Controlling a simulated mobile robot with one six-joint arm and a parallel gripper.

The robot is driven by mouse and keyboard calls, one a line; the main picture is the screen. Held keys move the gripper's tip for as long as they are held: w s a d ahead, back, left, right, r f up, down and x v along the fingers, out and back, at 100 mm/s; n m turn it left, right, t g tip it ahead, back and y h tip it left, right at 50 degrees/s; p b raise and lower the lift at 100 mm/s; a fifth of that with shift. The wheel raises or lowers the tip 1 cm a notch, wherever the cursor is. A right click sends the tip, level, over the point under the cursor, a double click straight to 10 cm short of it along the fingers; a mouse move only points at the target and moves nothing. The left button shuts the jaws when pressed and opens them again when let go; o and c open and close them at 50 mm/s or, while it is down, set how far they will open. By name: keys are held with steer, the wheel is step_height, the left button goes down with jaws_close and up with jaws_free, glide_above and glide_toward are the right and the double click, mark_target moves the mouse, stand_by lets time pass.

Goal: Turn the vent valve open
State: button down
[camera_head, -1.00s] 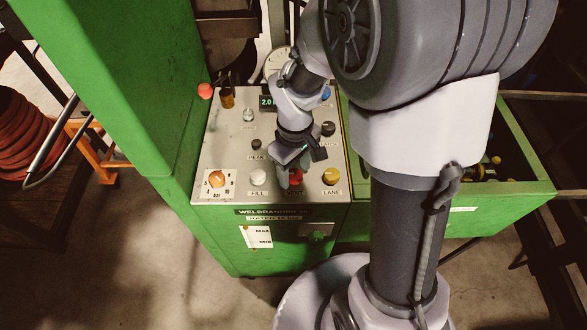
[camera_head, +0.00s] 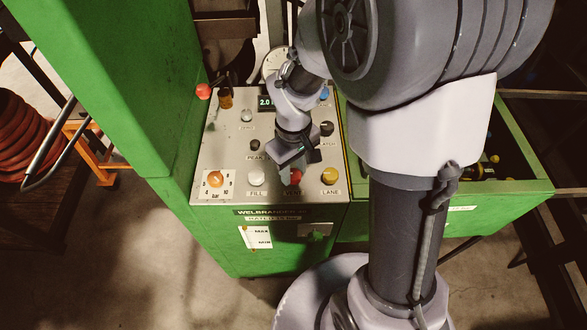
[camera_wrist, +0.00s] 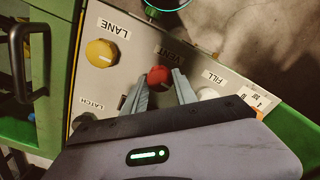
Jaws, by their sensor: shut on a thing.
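The vent valve is a red knob (camera_wrist: 158,77) on the grey control panel, beside the label VENT in the wrist view. In the head view the red knob (camera_head: 295,177) is at the panel's front edge, partly hidden by my gripper. My gripper (camera_wrist: 160,88) is shut on the knob, with one finger on each side of it. In the head view my gripper (camera_head: 292,163) reaches down to it from above. The way the knob is turned cannot be read.
A yellow LANE knob (camera_head: 330,176) and a white FILL knob (camera_head: 256,178) flank the red one closely. A green wall (camera_head: 135,80) rises at left.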

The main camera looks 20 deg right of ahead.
steer(key=m, duration=0.4)
steer(key=shift+b, duration=0.3)
steer(key=m+b, duration=0.1)
steer(key=m, duration=0.4)
steer(key=m+b, duration=0.1)
steer(key=m, duration=0.3)
steer(key=shift+m+b, duration=0.4)
steer(key=shift+m, duration=1.6)
steer(key=c, duration=1)
jaws_free()
steer(key=shift+r, duration=0.1)
